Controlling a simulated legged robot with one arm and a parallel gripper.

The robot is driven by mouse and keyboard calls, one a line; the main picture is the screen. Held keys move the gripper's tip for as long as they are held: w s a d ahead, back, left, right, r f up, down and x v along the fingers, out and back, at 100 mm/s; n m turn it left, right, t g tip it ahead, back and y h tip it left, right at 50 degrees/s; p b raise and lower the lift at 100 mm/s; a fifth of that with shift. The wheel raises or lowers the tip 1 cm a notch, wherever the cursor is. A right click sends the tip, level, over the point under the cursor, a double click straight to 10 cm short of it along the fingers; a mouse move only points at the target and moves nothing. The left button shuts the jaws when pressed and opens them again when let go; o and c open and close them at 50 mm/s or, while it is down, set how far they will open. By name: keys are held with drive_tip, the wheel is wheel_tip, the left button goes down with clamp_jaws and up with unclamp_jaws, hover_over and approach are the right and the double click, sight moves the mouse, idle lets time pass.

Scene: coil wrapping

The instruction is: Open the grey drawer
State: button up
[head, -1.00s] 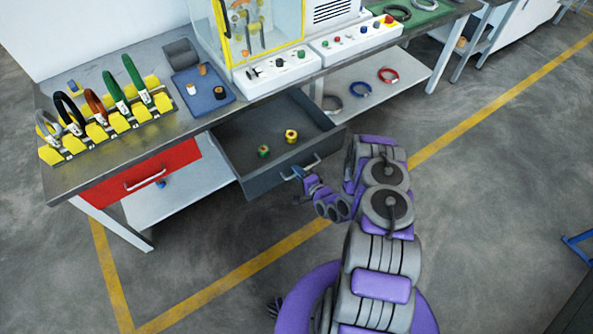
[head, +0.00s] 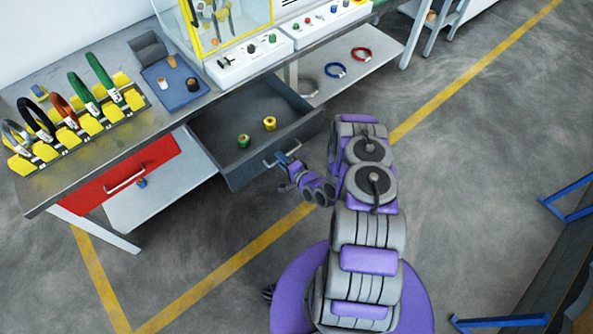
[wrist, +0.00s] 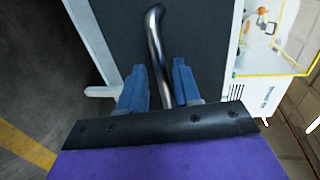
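The grey drawer (head: 258,165) is pulled out of the workbench, with its inside showing in the head view. A green spool (head: 244,140) and a yellow spool (head: 269,123) stand in it. Its metal bar handle (head: 271,164) is on the front panel. My gripper (head: 284,160) is at this handle. The lower part of the handle is hidden behind the gripper body.
A red drawer (head: 125,178) is shut to the left. The bench top (head: 60,185) carries a rack of coils (head: 75,125) and a blue tray (head: 175,85). A lower shelf (head: 350,55) holds several rings. Floor (head: 250,290) in front is clear; blue-framed furniture (head: 565,205) stands at right.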

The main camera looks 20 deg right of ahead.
drive_tip(key=p+v, duration=0.2)
drive_tip(key=v, duration=1.4)
drive_tip(key=shift+s+d, duration=0.15)
drive_tip(key=shift+d, duration=0.05)
drive_tip(key=shift+f, duration=0.1)
